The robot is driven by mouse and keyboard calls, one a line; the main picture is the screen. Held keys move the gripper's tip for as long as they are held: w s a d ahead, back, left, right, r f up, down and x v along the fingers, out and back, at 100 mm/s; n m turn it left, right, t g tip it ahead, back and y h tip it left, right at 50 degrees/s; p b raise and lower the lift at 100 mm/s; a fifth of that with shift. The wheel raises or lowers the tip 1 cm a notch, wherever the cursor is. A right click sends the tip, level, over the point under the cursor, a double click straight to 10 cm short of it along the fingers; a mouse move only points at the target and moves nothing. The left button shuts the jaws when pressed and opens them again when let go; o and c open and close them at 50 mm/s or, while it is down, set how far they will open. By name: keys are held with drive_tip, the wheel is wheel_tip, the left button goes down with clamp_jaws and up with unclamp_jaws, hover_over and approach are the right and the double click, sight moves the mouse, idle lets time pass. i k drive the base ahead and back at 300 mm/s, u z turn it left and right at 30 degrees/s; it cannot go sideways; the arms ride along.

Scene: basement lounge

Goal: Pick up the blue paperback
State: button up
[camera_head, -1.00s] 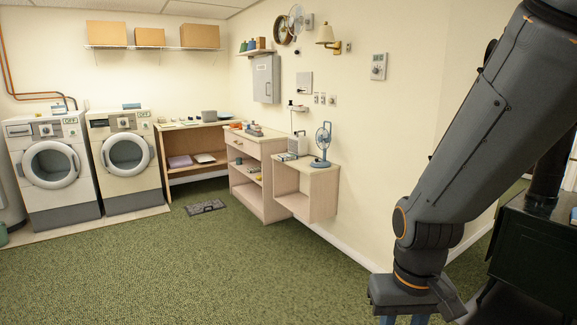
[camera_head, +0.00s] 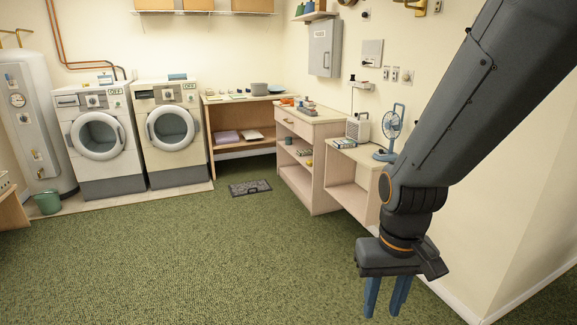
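I cannot make out a blue paperback for certain. A small flat item (camera_head: 343,143) with a blue-green tint lies on the low wall table at right, but it is too small to identify. Small bluish items also sit on top of the right washer (camera_head: 177,77) and the left washer (camera_head: 105,79). My gripper (camera_head: 385,306) hangs pointing down at the lower right, its two blue fingers apart with nothing seen between them. It is in front of the low table in the picture, well nearer to me.
A desk fan (camera_head: 391,131) and a pale box-shaped device (camera_head: 357,129) stand on the low table (camera_head: 370,157). A cabinet with shelves (camera_head: 318,129) and a long desk (camera_head: 205,135) adjoin it. A green bucket (camera_head: 48,203) stands at left.

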sight(340, 143)
drive_tip(key=u, duration=0.1)
drive_tip(key=i, duration=1.85)
drive_tip(key=z, duration=0.4)
drive_tip(key=i, duration=2)
drive_tip(key=z, duration=0.25)
